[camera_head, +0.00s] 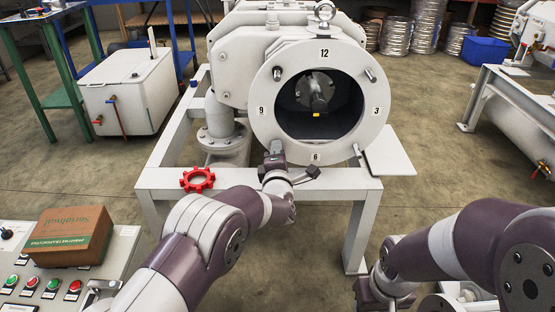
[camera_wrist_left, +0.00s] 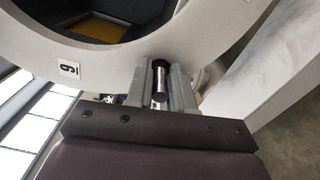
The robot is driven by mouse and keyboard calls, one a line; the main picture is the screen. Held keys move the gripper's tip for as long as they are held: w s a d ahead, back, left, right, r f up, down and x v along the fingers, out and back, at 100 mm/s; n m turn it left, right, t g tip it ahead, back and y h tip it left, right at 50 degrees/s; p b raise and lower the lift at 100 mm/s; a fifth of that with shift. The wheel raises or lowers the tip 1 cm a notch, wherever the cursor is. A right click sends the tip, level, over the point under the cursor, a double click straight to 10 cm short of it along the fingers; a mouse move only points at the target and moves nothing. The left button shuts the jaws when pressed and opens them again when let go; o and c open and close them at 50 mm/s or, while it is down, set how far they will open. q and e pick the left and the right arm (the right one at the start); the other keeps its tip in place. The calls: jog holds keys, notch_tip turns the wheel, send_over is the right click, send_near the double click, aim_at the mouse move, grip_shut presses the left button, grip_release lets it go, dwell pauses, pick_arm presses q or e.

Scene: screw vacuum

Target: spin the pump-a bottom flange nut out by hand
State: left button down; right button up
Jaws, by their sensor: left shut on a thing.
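The pump-a flange (camera_head: 263,113) is a round pale ring with clock numbers around a dark opening. My left gripper (camera_head: 275,150) is at the ring's lower left edge, left of the number 6. In the left wrist view my left gripper (camera_wrist_left: 158,88) is shut on a short metal nut or stud with a black end (camera_wrist_left: 160,80), beside the ring's rim (camera_wrist_left: 120,62). The head view hides this piece behind the fingers. Other fasteners show at the upper left (camera_head: 277,73), upper right (camera_head: 370,74) and lower right (camera_head: 357,151).
The pump stands on a white frame (camera_head: 330,190). A red handwheel (camera_head: 197,180) lies on the frame left of my left gripper. A cardboard box (camera_head: 68,237) sits on a button panel at the lower left. A grey side plate (camera_head: 388,158) is right of the flange.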

pick_arm(q)
jog(key=n+b, duration=1.2)
jog(key=b, duration=0.3)
jog(key=shift+f+n, duration=0.1)
jog(key=shift+n, duration=0.3)
jog(key=shift+a+r+n+b, duration=0.1)
jog(key=shift+r+n+b, duration=0.1)
jog(key=shift+n+b, duration=1.1)
jog(key=shift+n, duration=0.4)
jog(key=c, duration=1)
grip_release()
jog(key=shift+s+f+p, duration=0.1)
jog(key=shift+s+p, duration=2.15)
jog(key=shift+s, duration=4.05)
